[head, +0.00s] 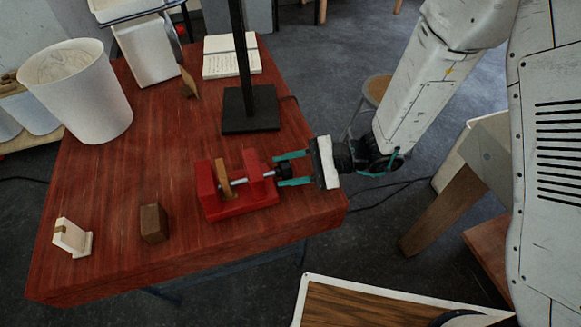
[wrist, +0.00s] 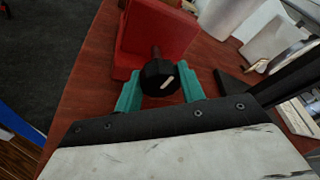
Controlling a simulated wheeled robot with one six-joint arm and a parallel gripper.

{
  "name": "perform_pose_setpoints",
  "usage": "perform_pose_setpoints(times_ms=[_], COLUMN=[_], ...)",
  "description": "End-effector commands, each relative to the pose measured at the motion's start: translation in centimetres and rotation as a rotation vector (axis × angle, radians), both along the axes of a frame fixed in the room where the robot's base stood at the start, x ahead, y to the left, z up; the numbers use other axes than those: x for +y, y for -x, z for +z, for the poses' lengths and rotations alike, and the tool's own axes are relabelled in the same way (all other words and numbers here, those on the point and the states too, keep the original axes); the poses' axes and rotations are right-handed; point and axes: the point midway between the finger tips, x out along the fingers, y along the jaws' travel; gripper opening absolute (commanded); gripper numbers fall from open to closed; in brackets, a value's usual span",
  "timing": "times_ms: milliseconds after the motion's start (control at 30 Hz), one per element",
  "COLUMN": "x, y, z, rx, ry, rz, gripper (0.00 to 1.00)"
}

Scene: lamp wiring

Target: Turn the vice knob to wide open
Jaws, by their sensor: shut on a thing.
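The red vice (head: 238,207) sits near the right front of the red wooden table, and its red body also shows in the wrist view (wrist: 152,33). A thin brown wooden piece (head: 223,178) stands between its jaws. The black knob (wrist: 158,77) with a pale mark on its face is on the end of the vice's metal screw. My gripper (head: 278,170) reaches in from the right, its teal fingers on either side of the knob. It is shut on the knob, also in the wrist view (wrist: 160,84).
A black lamp stand (head: 250,110) rises just behind the vice. A white bin (head: 85,95), an open notebook (head: 231,58), a brown block (head: 153,223) and a small cream part (head: 72,238) are also on the table.

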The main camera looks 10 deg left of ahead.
Motion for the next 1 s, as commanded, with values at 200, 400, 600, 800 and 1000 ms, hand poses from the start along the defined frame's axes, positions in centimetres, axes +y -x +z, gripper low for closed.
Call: perform_pose_setpoints(times_ms=[200, 400, 600, 800, 1000], x=[0.2, 0.2, 0.1, 0.0, -2.4], y=[-0.5, -0.5, -0.3, -0.3, -1.1], z=[0.3, 0.3, 0.2, 0.2, 0.7], rx=[-0.012, -0.012, -0.009, -0.007, -0.009], ry=[-0.011, -0.011, -0.009, -0.007, -0.008], rz=[-0.008, -0.008, -0.006, -0.004, -0.007], gripper=[0.17, 0.17, 0.6, 0.6, 0.6])
